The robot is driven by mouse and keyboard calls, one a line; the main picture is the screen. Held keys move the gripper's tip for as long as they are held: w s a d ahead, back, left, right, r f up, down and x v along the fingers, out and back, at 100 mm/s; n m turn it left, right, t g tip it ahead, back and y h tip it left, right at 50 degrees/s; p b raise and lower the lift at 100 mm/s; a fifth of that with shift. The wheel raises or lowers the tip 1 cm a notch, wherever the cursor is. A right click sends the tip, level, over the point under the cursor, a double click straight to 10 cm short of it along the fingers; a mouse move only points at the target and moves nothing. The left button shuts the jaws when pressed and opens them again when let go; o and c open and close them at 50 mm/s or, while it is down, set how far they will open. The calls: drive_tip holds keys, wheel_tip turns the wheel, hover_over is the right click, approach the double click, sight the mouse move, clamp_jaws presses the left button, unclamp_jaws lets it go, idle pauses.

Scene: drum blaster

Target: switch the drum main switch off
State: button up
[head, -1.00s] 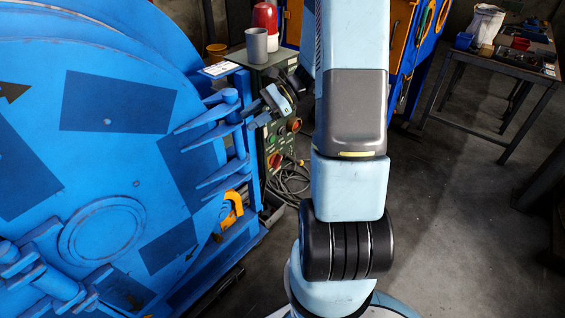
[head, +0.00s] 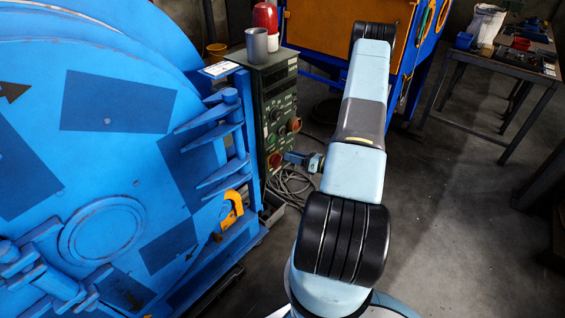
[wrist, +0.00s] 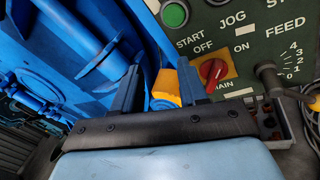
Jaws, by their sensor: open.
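The drum main switch (wrist: 213,72) is a red rotary knob on a yellow plate, low on the green control panel. In the wrist view OFF is printed at its upper left, ON at its upper right and MAIN below. The knob's pale mark appears to lean up and to the right, toward the ON side. It shows small in the head view (head: 274,160). My gripper (wrist: 156,58) is open and empty, its blue fingers apart. In the wrist view the right finger is just left of the knob; contact cannot be told. In the head view my gripper (head: 292,157) is right of the switch.
Cables (head: 288,188) lie on the floor below. A green START button (wrist: 175,14) is above the switch.

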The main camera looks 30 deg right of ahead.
sight(280, 162)
drive_tip(key=s+d+f+m+t+h, duration=0.35)
drive_tip(key=f+m+h, duration=0.2)
drive_tip(key=f, duration=0.45)
drive_tip(key=shift+g+y, duration=0.45)
drive_tip(key=x, duration=1.3)
drive_tip(key=shift+w+d, duration=0.15)
drive_tip(key=shift+w, duration=0.05)
